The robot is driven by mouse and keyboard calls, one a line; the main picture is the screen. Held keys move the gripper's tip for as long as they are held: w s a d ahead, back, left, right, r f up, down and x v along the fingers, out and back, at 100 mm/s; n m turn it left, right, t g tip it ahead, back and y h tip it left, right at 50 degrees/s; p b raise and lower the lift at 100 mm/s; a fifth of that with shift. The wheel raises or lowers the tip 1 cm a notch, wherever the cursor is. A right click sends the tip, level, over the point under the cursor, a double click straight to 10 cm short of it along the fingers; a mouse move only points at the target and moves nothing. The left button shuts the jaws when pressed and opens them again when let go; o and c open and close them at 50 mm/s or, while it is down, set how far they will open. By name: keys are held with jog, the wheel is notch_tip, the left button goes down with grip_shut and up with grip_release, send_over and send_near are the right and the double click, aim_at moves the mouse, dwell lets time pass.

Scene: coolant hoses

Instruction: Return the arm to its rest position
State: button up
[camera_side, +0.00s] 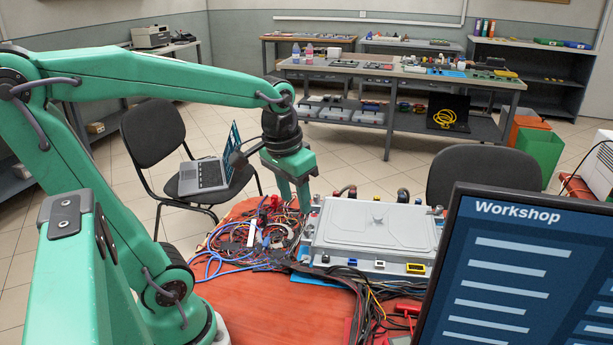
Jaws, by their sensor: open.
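My green arm reaches in from the left, bent over the round red table (262,308). My gripper (294,205) points down above the left rear corner of a grey lidded unit (372,235). Its two green fingers are apart, and I see nothing held between them. Whether the fingertips touch the hoses and cables below is hard to tell. Several hose fittings (346,191) stand along the unit's far edge.
Tangled cables (250,240) lie left of the unit. A monitor (520,270) blocks the right front. A chair with a laptop (205,174) stands behind the table at left, another chair (480,172) at right. The table's front left is bare.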

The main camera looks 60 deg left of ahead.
jog(key=s+d+r+m+t, duration=0.1)
jog(key=s+d+m+t, duration=0.1)
jog(key=s+d+t, duration=0.1)
jog(key=shift+s+d+t, duration=0.3)
jog(key=shift+s+d, duration=0.25)
jog(key=shift+d, duration=0.5)
jog(key=shift+r, duration=0.1)
jog(key=shift+c, duration=0.3)
